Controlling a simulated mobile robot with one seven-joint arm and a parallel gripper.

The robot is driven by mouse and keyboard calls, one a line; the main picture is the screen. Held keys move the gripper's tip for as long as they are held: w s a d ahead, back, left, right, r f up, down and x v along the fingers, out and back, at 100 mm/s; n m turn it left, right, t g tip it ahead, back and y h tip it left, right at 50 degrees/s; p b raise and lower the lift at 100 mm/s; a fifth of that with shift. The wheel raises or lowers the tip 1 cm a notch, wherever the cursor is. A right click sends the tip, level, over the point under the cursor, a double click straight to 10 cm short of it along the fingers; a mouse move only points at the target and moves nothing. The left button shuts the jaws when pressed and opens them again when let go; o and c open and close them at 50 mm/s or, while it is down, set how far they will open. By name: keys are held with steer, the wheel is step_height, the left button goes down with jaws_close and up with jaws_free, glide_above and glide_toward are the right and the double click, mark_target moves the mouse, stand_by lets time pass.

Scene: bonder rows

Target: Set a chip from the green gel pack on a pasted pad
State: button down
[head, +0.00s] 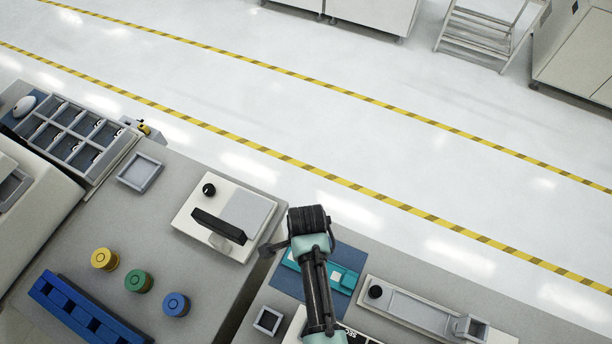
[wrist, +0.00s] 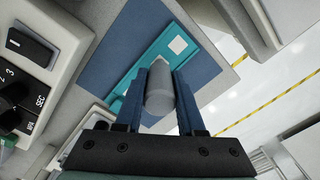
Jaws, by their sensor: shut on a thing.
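My gripper (wrist: 160,78) is shut on a grey rounded cylinder (wrist: 159,98), held between its blue fingers. In the head view my arm hides the fingers. A teal board (wrist: 152,58) with a pale square pad (wrist: 178,45) lies on a blue mat (wrist: 128,35) beyond the fingertips. The board also shows in the head view (head: 341,276), partly behind my arm. A round green pot (head: 138,281) stands between a yellow one and a blue one at the lower left; I cannot tell whether it is the gel pack. No chip can be made out.
A white device with a dark handle (head: 218,226) stands left of the mat. A long pale fixture (head: 420,311) lies to the right. A blue slotted rack (head: 78,308) and a compartment tray (head: 72,133) are at left. A timer box (wrist: 24,75) sits left of the mat.

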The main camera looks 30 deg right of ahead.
steer(key=shift+s, duration=0.1)
step_height(320, 180, up, 7)
steer(key=p, duration=0.7)
steer(key=shift+f, duration=0.1)
stand_by(0.5)
